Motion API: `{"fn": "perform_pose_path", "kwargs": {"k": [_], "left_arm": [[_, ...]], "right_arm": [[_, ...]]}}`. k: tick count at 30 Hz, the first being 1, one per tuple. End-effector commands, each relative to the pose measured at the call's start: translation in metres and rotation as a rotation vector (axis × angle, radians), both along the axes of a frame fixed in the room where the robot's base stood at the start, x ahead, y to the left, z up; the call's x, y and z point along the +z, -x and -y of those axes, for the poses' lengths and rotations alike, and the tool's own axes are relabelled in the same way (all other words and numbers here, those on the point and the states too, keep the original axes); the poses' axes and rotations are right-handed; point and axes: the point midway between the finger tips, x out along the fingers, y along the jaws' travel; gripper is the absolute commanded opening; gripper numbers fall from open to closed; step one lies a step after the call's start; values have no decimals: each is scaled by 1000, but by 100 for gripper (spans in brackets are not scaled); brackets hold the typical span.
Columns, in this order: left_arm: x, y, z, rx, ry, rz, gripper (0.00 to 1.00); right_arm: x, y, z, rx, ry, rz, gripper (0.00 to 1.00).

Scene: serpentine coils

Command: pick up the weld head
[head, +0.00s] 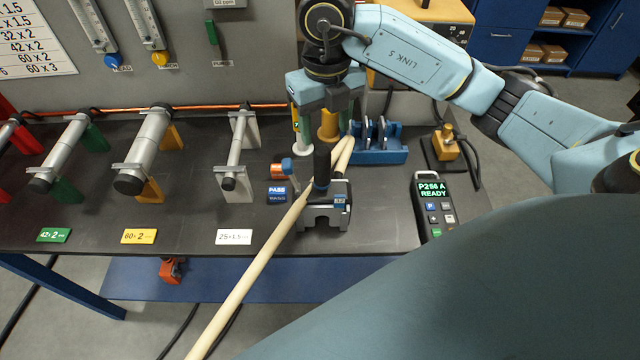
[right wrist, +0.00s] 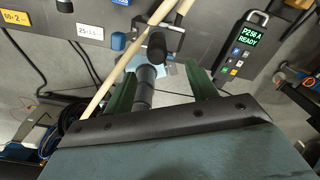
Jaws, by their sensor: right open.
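The weld head (head: 325,210) stands on the dark bench, with a grey clamp-like base and a black upright handle (head: 321,166). In the right wrist view, the round black end of its handle (right wrist: 157,45) points toward the camera, beyond the fingertips. My right gripper (head: 325,118) is open above and behind the handle in the head view, apart from it. In the right wrist view, the green fingers of my right gripper (right wrist: 160,80) are spread with nothing held between them. My left gripper is not in view.
A cream pole-like length (head: 250,265) runs diagonally past the weld head and over the bench's front edge. A blue stand (head: 380,152) is behind, a handheld "READY" unit (head: 435,208) right. Tubes on coloured supports (head: 148,155) fill the left side.

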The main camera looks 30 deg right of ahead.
Motion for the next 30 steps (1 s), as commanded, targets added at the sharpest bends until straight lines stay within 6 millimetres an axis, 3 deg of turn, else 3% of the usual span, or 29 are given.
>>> {"fn": "perform_pose_path", "kwargs": {"k": [9,17,24,30], "left_arm": [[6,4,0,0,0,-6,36],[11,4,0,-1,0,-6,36],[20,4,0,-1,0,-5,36],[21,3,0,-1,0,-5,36]], "right_arm": [[-58,1,-1,2,-4,-6,57],[-78,0,-2,3,-6,-7,57],[-113,-3,-4,5,-7,-7,57],[-121,-3,-4,5,-5,-2,57]]}}
